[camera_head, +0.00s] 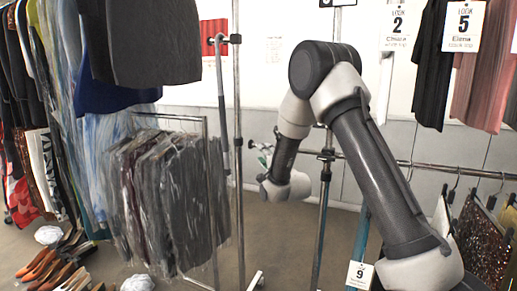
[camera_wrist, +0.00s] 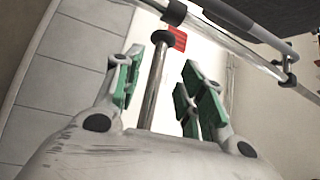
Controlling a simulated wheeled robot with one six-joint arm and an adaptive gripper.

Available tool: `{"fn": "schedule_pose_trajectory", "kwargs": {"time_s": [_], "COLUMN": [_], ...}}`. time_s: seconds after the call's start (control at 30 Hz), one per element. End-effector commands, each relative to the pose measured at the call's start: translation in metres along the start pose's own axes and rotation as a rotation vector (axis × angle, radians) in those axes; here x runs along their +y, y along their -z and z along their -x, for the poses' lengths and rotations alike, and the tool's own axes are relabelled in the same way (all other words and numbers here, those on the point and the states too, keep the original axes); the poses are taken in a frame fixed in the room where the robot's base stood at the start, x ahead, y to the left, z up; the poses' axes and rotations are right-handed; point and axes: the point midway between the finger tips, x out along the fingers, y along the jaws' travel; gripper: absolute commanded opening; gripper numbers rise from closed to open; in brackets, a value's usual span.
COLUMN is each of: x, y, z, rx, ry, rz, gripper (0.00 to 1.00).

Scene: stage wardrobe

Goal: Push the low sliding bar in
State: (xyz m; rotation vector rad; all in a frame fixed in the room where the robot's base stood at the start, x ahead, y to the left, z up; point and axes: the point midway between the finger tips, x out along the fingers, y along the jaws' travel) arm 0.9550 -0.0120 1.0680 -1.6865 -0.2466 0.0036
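The low sliding bar (camera_head: 422,166) runs across the rack at the right in the head view, through a dark clamp on an upright. My arm hides its middle. What looks like its dark-capped end (camera_head: 251,143) shows just left of my gripper (camera_head: 262,160). In the wrist view a chrome bar (camera_wrist: 154,82) with a dark cap (camera_wrist: 164,38) lies between the green-padded fingers of my gripper (camera_wrist: 163,88). The fingers are spread, with gaps to the bar on both sides. The near part of the bar is hidden behind my gripper's body.
A chrome upright (camera_head: 238,215) stands left of my gripper, and a clamped upright (camera_head: 322,225) stands behind my arm. Bagged grey garments (camera_head: 165,200) hang at the left. Shoes (camera_head: 50,270) lie on the floor. Hangers and a sequined garment (camera_head: 485,240) are at the right.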

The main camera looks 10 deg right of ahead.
Motion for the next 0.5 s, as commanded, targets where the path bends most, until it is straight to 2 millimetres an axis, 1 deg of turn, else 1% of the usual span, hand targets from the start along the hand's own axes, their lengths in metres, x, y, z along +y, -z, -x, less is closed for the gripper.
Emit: {"fn": "schedule_pose_trajectory", "kwargs": {"time_s": [0.03, 0.2, 0.3, 0.4, 0.5], "x": [0.000, 0.000, 0.001, 0.001, 0.001], "y": [0.000, 0.000, 0.000, 0.000, 0.000], "z": [-0.008, -0.038, -0.052, -0.061, -0.066], "rx": [0.000, 0.000, 0.000, 0.000, -0.001], "ry": [0.001, 0.000, -0.001, -0.002, -0.003], "rz": [0.001, 0.003, 0.004, 0.004, 0.004], "gripper": [0.40, 0.40, 0.40, 0.40, 0.40]}}
